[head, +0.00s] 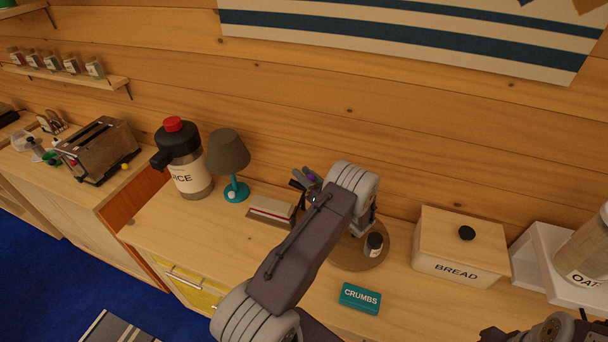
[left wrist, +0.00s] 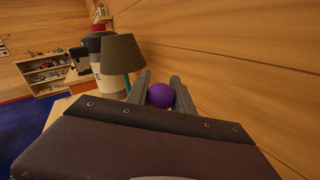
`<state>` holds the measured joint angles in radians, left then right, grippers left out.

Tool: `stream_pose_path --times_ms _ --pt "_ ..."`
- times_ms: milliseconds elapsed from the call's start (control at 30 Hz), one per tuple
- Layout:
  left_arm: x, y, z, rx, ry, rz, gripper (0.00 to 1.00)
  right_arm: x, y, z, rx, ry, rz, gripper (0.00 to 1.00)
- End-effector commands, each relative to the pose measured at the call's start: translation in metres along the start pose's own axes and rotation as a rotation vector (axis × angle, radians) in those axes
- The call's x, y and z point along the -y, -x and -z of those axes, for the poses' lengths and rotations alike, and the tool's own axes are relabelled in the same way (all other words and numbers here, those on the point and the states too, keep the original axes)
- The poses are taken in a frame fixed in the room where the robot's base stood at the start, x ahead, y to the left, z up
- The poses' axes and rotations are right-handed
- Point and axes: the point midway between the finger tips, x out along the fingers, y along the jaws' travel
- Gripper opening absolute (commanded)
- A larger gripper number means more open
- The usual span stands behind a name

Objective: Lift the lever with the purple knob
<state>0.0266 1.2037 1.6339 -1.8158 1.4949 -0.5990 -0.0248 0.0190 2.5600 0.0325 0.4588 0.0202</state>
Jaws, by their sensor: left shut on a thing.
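The purple knob (left wrist: 160,95) sits between the two fingers of my left gripper (left wrist: 161,92) in the left wrist view, and the fingers are shut on it. In the head view a small bit of the purple knob (head: 310,176) shows by my left gripper (head: 304,180), near the back wall. The lever's shaft and base are hidden by my arm and gripper. My right gripper is not in view.
A lamp (head: 228,158) and a juice jug (head: 183,160) stand left of my left gripper. A small jar (head: 374,244) stands on a round mat (head: 350,263) to the right.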

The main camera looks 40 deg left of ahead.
Motion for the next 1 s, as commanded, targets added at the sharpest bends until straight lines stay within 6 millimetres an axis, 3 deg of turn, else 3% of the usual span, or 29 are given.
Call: stream_pose_path --times_ms 800,1000 --pt "0.000 0.000 0.000 -0.002 0.002 0.001 0.00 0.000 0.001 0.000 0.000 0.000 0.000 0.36" --pt "-0.008 -0.012 0.000 -0.075 0.047 0.022 0.00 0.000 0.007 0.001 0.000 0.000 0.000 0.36"
